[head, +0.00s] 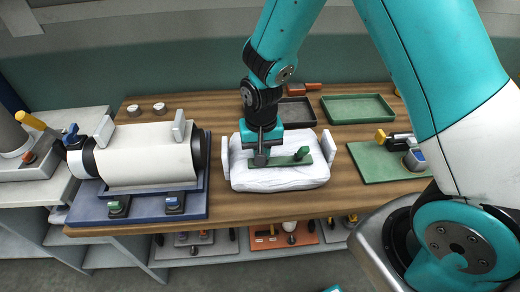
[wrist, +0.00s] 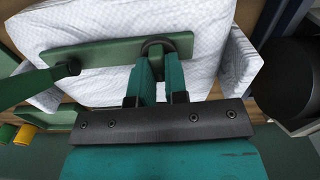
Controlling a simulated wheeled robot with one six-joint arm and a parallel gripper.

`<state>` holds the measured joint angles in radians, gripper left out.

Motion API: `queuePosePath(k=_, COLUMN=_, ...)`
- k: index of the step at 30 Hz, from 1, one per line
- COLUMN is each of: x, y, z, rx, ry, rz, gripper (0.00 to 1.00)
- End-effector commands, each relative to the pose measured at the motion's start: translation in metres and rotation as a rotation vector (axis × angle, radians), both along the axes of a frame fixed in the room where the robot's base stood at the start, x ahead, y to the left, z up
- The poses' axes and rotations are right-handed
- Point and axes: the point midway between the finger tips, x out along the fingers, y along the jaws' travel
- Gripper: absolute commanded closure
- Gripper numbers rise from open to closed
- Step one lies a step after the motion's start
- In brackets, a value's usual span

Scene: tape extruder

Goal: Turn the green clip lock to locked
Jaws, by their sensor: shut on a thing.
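The green clip lock (head: 284,161) is a flat green bar lying across a white quilted block (head: 280,180) in the middle of the table. A green upright piece (head: 301,153) stands near its right end in the head view. My gripper (head: 261,158) points down at the bar's left part. In the wrist view the bar (wrist: 110,52) runs across the white block, and my gripper (wrist: 159,60) is shut at a dark round part (wrist: 158,45) near its right end. The fingers hide what lies between them. I cannot tell whether the lock is turned.
A white cylinder machine (head: 150,155) on a blue base stands to the left. A dark tray (head: 296,112) and a green tray (head: 358,108) lie behind. A green board with a tool (head: 385,162) is at right. Bare wood shows between the block and the green board.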

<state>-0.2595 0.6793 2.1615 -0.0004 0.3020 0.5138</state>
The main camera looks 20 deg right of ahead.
Motion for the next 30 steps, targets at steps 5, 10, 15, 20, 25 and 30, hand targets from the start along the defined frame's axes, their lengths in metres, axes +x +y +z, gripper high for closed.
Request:
queuePosePath(k=5, x=0.0019, y=-0.0003, z=0.0014, rx=0.0, ry=-0.006, rz=-0.048, gripper=1.0)
queuePosePath(k=10, x=0.0021, y=-0.0004, z=0.0014, rx=0.0, ry=-0.006, rz=-0.067, gripper=1.0)
queuePosePath(k=15, x=0.0021, y=-0.0004, z=0.0014, rx=0.0, ry=-0.007, rz=-0.069, gripper=1.0)
queuePosePath(k=20, x=0.0022, y=-0.0005, z=0.0014, rx=0.0, ry=-0.007, rz=-0.068, gripper=1.0)
queuePosePath(k=25, x=0.0016, y=-0.0004, z=0.0012, rx=0.0, ry=-0.006, rz=-0.067, gripper=0.61)
queuePosePath(k=30, x=0.0009, y=-0.0003, z=0.0006, rx=0.0, ry=-0.003, rz=-0.067, gripper=0.61)
